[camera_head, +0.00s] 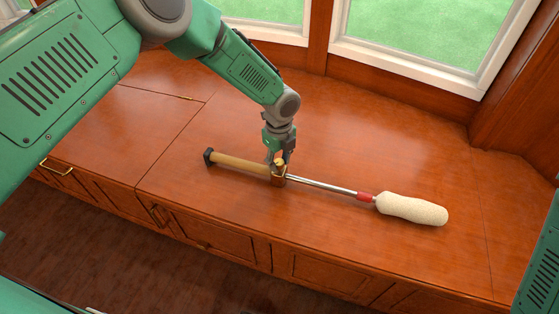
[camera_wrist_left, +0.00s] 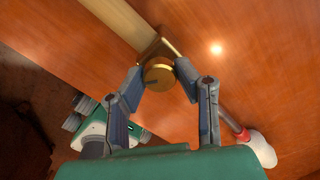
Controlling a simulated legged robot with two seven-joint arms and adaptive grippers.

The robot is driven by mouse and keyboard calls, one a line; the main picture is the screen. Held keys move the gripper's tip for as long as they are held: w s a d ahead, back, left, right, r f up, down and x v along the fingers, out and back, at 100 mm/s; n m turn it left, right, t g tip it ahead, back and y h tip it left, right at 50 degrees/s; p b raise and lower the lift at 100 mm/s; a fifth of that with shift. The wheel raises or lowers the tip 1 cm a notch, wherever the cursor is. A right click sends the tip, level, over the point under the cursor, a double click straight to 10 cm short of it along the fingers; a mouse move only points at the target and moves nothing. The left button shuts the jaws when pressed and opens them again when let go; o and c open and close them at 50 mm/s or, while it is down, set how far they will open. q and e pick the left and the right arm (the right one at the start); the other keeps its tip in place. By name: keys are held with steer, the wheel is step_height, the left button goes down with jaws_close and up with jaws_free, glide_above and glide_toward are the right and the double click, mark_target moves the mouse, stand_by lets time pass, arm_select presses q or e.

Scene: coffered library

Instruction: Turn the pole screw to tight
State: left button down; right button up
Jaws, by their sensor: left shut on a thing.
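The pole lies on the wooden counter (camera_head: 330,110) in the head view. It has a tan handle section (camera_head: 240,164) with a dark end cap, a thin metal rod (camera_head: 325,186), a red collar and a fluffy cream head (camera_head: 412,208). A brass clamp block (camera_head: 278,180) joins handle and rod. The round brass screw (camera_wrist_left: 159,77) sits on this block, with a dark slot mark on its face. My left gripper (camera_head: 279,160) points down over the block, its two fingers on either side of the screw, shut on it. It also shows in the left wrist view (camera_wrist_left: 158,80).
The counter is clear around the pole. Its front edge has panelled cupboard doors (camera_head: 215,232) with brass handles, above a dark floor (camera_head: 110,255). Windows (camera_head: 430,40) and wooden posts stand behind. A green part of mine shows at the right edge.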

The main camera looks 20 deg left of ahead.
mark_target(279, 162)
stand_by(0.4)
arm_select(q)
steer(key=c, duration=1.2)
jaws_free()
step_height(279, 162, up, 12)
